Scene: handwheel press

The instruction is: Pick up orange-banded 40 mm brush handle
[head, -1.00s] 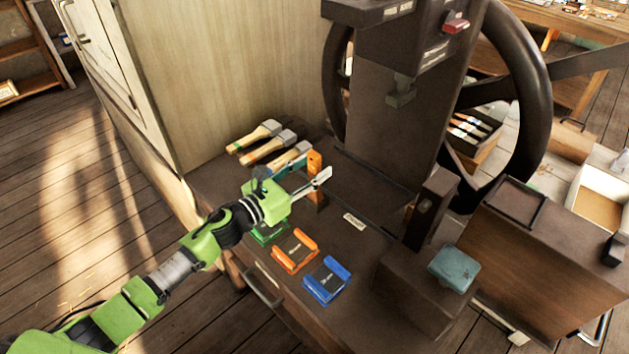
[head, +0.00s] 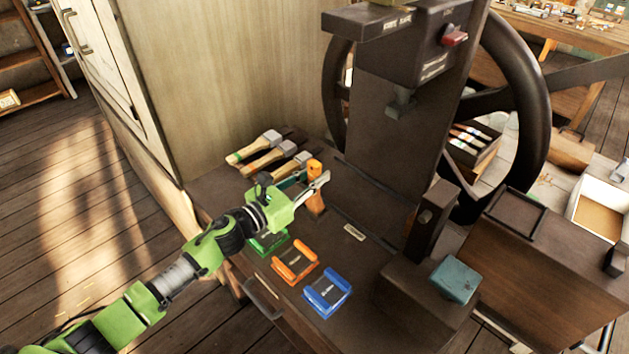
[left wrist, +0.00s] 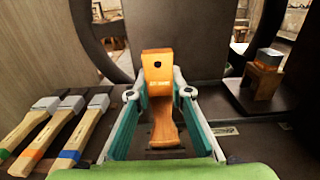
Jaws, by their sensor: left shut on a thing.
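My left gripper (head: 318,184) is shut on an upright wooden brush handle with an orange top (head: 314,168). In the left wrist view the gripper (left wrist: 163,88) has its fingers on either side of the handle (left wrist: 164,120), just below the orange end with its dark hole. Lettering on the orange part is too small to read. Whether the handle's lower end touches the bench top cannot be told. My right gripper is not in view.
Green (head: 268,243), orange (head: 296,263) and blue (head: 327,292) cradles line the bench's front edge. The dark press column (head: 395,140) and handwheel (head: 535,110) rise behind. A teal block (head: 455,279) sits on a stand at right. A tall cabinet (head: 220,80) stands at left.

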